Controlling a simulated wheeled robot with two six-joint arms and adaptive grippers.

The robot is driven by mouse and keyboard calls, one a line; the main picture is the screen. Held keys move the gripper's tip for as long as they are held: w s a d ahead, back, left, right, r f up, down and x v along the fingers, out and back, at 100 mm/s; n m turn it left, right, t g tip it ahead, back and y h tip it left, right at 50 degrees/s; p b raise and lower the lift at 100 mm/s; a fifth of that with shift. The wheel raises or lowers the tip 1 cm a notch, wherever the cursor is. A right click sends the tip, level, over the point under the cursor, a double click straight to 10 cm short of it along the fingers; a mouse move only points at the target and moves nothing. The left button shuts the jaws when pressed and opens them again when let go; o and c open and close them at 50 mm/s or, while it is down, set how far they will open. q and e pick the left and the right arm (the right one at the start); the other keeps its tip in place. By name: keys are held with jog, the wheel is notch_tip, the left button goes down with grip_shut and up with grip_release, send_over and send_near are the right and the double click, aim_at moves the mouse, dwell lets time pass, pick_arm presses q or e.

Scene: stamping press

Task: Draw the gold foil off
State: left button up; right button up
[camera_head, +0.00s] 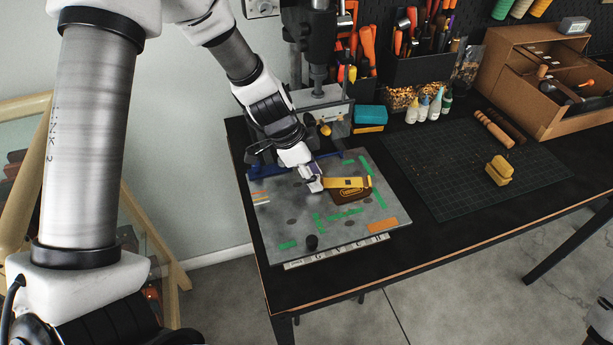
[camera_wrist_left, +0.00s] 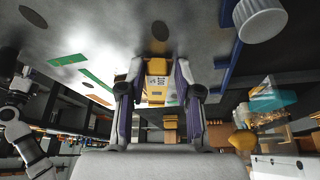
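The gold foil (camera_head: 356,183) is a yellow strip with a small dark mark. It lies over a dark brown stamped piece (camera_head: 349,195) on the grey metal plate (camera_head: 285,222) of the press. My left gripper (camera_head: 317,183) is at the strip's left end, low over the plate. In the left wrist view, the gold strip (camera_wrist_left: 157,82) shows between the two spread fingers (camera_wrist_left: 158,92), with gaps visible at both sides. The gripper looks open. Contact with the foil is hard to make out. My right gripper does not show clearly in either view.
The press column (camera_head: 318,50) stands behind the plate. A teal and yellow sponge (camera_head: 370,116), small bottles (camera_head: 424,107) and a cutting mat (camera_head: 450,180) with a yellow block (camera_head: 499,170) lie to the right.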

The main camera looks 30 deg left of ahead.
pick_arm(q)
jog(key=shift+s+r+p, duration=0.15)
jog(key=shift+p, duration=0.45)
jog(key=c, duration=0.5)
jog(key=shift+s, duration=0.1)
grip_shut()
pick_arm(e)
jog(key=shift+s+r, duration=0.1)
pick_arm(q)
jog(key=shift+w, duration=0.2)
jog(key=shift+s+r+p, duration=0.1)
jog(key=shift+r+p, duration=0.2)
jog(key=shift+r, duration=0.3)
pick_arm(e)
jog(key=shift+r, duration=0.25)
